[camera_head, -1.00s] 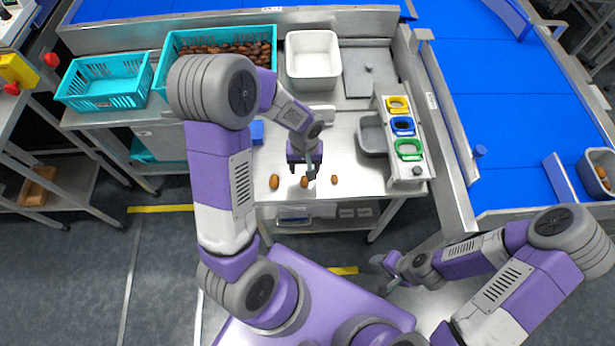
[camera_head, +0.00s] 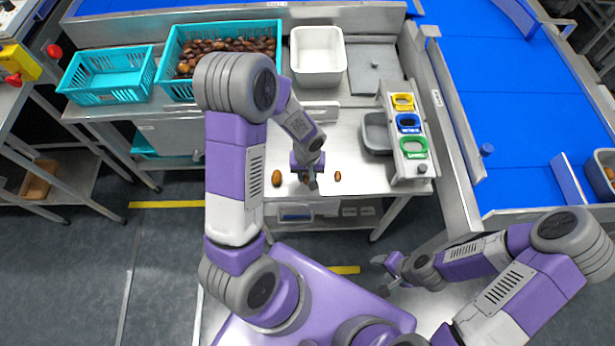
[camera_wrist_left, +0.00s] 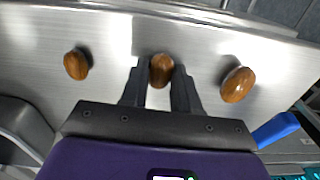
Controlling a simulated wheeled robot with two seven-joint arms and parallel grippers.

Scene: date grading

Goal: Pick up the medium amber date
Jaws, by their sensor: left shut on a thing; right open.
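The medium amber date (camera_wrist_left: 160,72) is between the two fingers of my left gripper (camera_wrist_left: 160,88) in the left wrist view, and the fingers are shut on it at the steel table. In the head view this date is mostly hidden by my left gripper (camera_head: 312,182). A larger brown date (camera_head: 276,177) lies to its left in the head view and also shows at the right in the wrist view (camera_wrist_left: 238,84). A smaller date (camera_head: 337,176) lies to its right, and shows at the left in the wrist view (camera_wrist_left: 76,64). My right gripper (camera_head: 385,270) is open and empty, low, away from the table.
A teal crate of dates (camera_head: 270,62), an empty teal crate (camera_head: 110,95) and a white tub (camera_head: 318,82) stand at the back. A grey bin (camera_head: 368,136) and a rack with yellow, blue and green rings (camera_head: 428,178) are at the right. A blue conveyor (camera_head: 520,110) runs beyond.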

